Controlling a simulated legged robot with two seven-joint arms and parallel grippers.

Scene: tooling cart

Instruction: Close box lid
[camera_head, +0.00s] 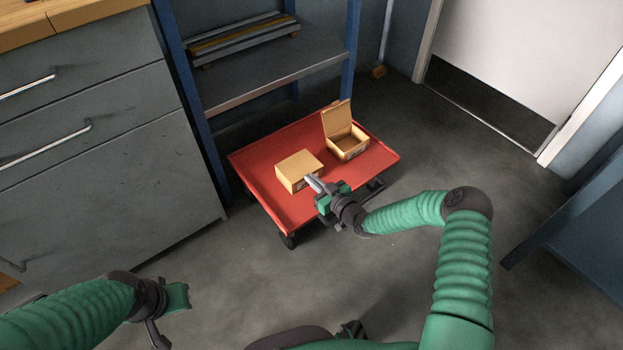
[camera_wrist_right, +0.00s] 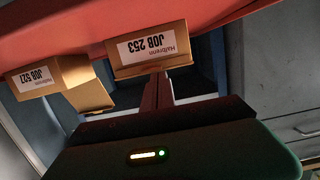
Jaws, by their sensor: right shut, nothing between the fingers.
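Two cardboard boxes stand on the red cart. The nearer box (camera_head: 296,168) has its lid down; in the wrist view, upside down, its label reads JOB 253 (camera_wrist_right: 150,53). The farther box (camera_head: 348,145), to its right, has its lid (camera_head: 337,119) standing up and its inside showing; its label reads JOB 527 (camera_wrist_right: 40,76) in the wrist view. My right gripper (camera_head: 312,183) is shut and empty, at the front right side of the closed box; I cannot tell whether it touches. My left gripper (camera_head: 172,316) is low at left, away from the cart, its fingers unclear.
The red cart (camera_head: 262,187) has a raised rim and dark wheels. A blue-framed shelf (camera_head: 275,85) stands behind it. Grey drawers (camera_head: 90,130) are at left. A white door (camera_head: 535,60) is at the back right.

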